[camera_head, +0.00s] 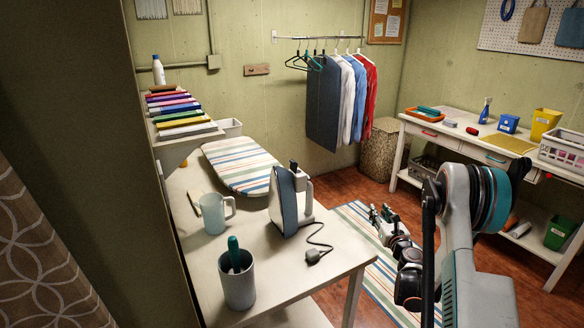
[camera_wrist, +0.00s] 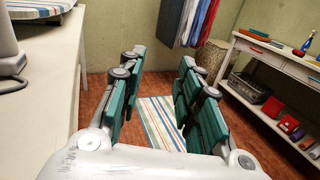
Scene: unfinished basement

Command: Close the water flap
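An upright iron (camera_head: 285,202) with a dark blue-grey soleplate and white body stands on the white table (camera_head: 330,258). Its cord and plug lie on the table to its right. A small dark part shows at its top; I cannot make out a water flap or whether it is open. In the wrist view only a slice of the iron (camera_wrist: 8,52) shows at the left edge. My gripper (camera_head: 388,218) is to the right of the table, apart from the iron. In the wrist view its teal-padded fingers (camera_wrist: 158,85) are spread with nothing between them.
A striped ironing board (camera_head: 240,165), a translucent mug (camera_head: 214,212) and a grey cup (camera_head: 238,282) with a teal-handled item are on the table. Clothes (camera_head: 340,100) hang behind. A workbench (camera_head: 455,140) stands right. The striped rug (camera_head: 383,262) area is clear.

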